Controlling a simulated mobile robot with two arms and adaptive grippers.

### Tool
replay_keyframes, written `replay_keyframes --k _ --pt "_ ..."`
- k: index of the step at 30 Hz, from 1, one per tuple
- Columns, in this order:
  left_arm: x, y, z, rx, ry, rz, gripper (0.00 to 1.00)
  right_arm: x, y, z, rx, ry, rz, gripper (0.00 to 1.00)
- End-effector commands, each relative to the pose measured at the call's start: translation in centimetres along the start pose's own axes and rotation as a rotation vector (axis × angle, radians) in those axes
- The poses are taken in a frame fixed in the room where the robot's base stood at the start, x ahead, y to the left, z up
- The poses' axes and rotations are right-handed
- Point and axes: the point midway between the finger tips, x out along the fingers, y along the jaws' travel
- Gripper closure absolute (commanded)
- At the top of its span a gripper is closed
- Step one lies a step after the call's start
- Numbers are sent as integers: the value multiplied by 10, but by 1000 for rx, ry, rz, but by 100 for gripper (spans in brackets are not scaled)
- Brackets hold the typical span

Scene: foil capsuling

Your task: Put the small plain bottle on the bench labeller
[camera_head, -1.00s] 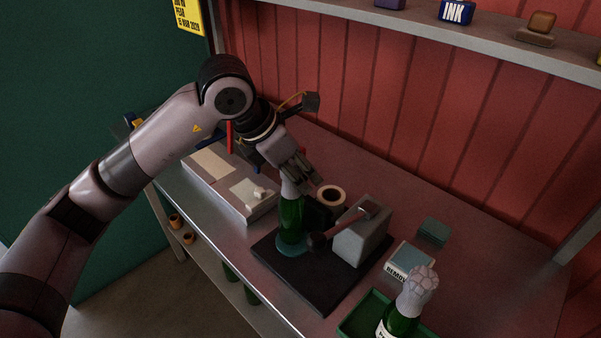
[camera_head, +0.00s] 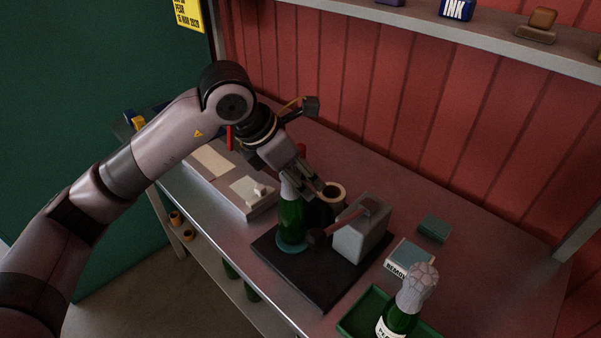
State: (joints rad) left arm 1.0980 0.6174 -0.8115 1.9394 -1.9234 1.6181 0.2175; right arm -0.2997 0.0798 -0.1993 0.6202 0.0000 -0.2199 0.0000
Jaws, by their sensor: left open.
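A small plain green bottle (camera_head: 291,222) with a pale foil top stands upright on the round teal pad of the bench labeller, which has a black base (camera_head: 325,291) and a grey block (camera_head: 362,238) with a lever. My left gripper (camera_head: 307,192) is open just behind and to the right of the bottle's neck. I cannot tell if a finger touches the foil. My right gripper is out of view.
A green tray (camera_head: 352,327) at the front right holds a labelled foil-topped bottle (camera_head: 398,318). A white-labelled box (camera_head: 408,258), a teal block (camera_head: 434,228) and a tape roll (camera_head: 334,192) are on the bench. A flat grey unit (camera_head: 232,185) lies left. The right rear bench is clear.

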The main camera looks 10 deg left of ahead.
Motion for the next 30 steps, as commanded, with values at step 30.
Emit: replay_keyframes --k 30 --pt "-122 0 1 -1 1 0 51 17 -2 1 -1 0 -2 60"
